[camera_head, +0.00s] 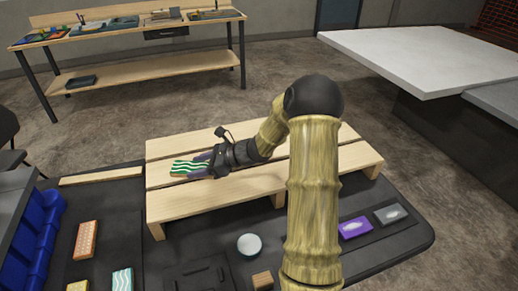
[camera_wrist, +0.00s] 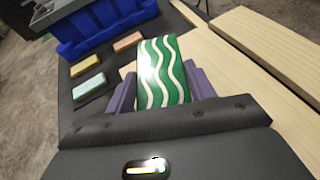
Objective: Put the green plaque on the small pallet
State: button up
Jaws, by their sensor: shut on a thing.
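The green plaque (camera_head: 188,168) with white wavy stripes is held by my gripper (camera_head: 202,166). In the wrist view the plaque (camera_wrist: 163,70) sits between the two purple-grey fingers (camera_wrist: 161,93), which are shut on its sides. The small pallet (camera_head: 230,187) is pale slatted wood and stands on the dark console top. In the head view the plaque is over the pallet's left part. I cannot tell whether it touches the slats. In the wrist view the pallet's slats (camera_wrist: 225,55) run along the right of the plaque. My arm hides part of the pallet's right half.
A blue bin (camera_head: 35,240) stands at the left. A wooden workbench (camera_head: 150,75) stands behind.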

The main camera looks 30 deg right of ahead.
jog(key=shift+s, duration=0.15)
send_over(205, 194)
jog(key=shift+f, duration=3.1)
jog(key=shift+f, duration=1.85)
jog(key=shift+f, duration=0.15)
jog(key=o, duration=1.1)
